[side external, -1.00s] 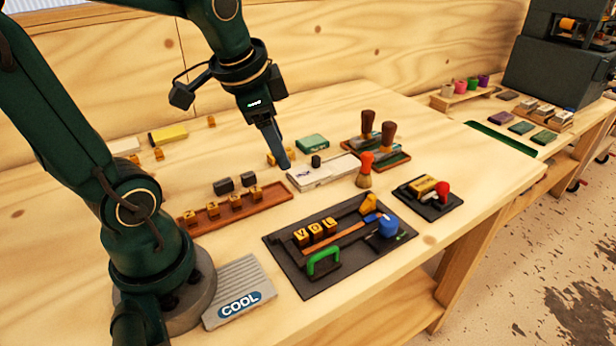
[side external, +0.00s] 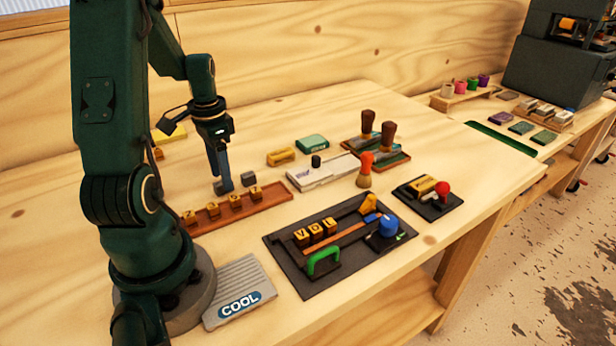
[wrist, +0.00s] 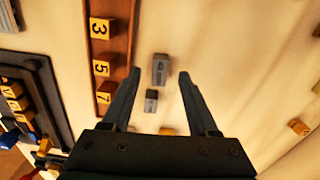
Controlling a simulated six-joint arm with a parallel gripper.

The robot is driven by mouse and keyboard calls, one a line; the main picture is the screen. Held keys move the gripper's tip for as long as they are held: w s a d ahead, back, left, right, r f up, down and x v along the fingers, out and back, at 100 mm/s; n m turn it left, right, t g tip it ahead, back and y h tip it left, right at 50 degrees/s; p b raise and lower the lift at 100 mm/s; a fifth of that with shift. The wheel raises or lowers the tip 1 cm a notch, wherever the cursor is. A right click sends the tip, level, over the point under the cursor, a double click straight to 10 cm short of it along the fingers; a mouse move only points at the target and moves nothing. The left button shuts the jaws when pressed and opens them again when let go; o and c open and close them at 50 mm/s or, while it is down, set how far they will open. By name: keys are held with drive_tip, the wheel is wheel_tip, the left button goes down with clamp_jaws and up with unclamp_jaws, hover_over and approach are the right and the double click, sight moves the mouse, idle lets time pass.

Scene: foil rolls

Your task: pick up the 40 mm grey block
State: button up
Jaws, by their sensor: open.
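Two grey blocks with faint markings show in the wrist view, a longer one (wrist: 160,70) and a smaller one (wrist: 151,102). I cannot read the markings, so I cannot tell which is the 40 mm one. My gripper (wrist: 160,73) is open, and the longer block appears between its fingertips in that view. In the side external view my gripper (side external: 221,187) points down at the left block and partly hides it. The smaller block (side external: 248,179) stands just to the right, apart from the fingers. I cannot tell whether the fingers touch the longer block.
A wooden rack (side external: 240,209) with several numbered yellow blocks lies just in front of the grey blocks. A black tool tray (side external: 290,270) and a ribbed COOL plate (side external: 238,285) lie nearer the front. A brass-coloured block (side external: 281,157) and a green box (side external: 312,143) are behind, to the right.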

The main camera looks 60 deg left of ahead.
drive_tip(key=shift+f, duration=0.8)
clamp_jaws()
